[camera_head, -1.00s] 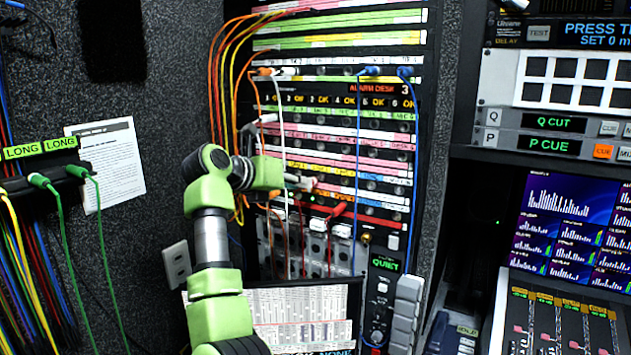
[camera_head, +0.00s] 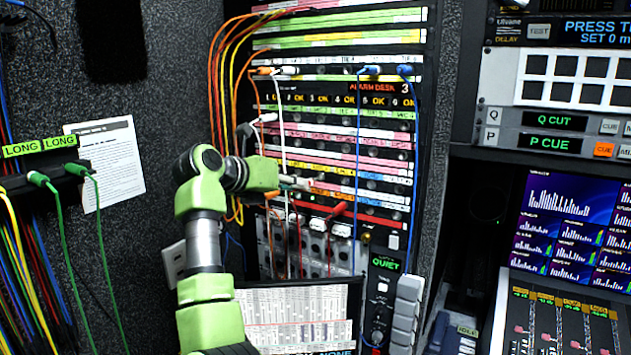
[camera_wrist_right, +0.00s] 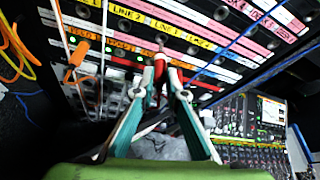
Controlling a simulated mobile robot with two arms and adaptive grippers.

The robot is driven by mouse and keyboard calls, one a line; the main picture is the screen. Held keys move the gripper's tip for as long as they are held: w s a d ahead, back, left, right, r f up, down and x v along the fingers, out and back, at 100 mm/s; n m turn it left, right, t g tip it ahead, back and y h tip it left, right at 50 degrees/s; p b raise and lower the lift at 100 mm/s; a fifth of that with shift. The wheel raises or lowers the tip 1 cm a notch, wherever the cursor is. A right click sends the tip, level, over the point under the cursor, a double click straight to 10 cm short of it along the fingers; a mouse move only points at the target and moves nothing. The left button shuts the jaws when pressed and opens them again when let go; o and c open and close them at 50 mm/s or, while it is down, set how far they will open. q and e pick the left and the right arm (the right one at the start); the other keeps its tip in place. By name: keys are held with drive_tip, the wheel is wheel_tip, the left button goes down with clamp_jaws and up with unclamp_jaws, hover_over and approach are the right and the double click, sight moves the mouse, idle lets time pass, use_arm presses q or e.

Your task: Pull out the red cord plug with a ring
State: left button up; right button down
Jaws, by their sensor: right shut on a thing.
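My right gripper (camera_head: 303,183) reaches to the patch panel (camera_head: 385,222) from the left. In the right wrist view its two fingers (camera_wrist_right: 166,88) are shut on a red plug (camera_wrist_right: 160,68), which sits between the fingertips in front of the panel. The plug's dark tip points up towards the labelled rows. I cannot make out a ring on it, or whether its tip is clear of the socket. Another red plug (camera_head: 338,208) is in the panel to the right, with its cord hanging down. My left gripper is not in view.
An orange plug (camera_wrist_right: 75,62) sits left of my fingers in the right wrist view. White and blue cords (camera_head: 358,150) hang across the panel. A screen (camera_head: 300,318) stands below. Orange and yellow cords (camera_head: 222,90) loop down the left side.

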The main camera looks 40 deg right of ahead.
drive_tip(key=shift+s+a+b, duration=0.15)
drive_tip(key=shift+a, duration=0.4)
drive_tip(key=shift+s+a+b, duration=0.15)
drive_tip(key=shift+a, duration=0.4)
drive_tip(key=shift+s+a+b, duration=0.25)
drive_tip(key=shift+a, duration=0.5)
drive_tip(key=shift+s+a+b, duration=0.2)
drive_tip(key=shift+a, duration=0.5)
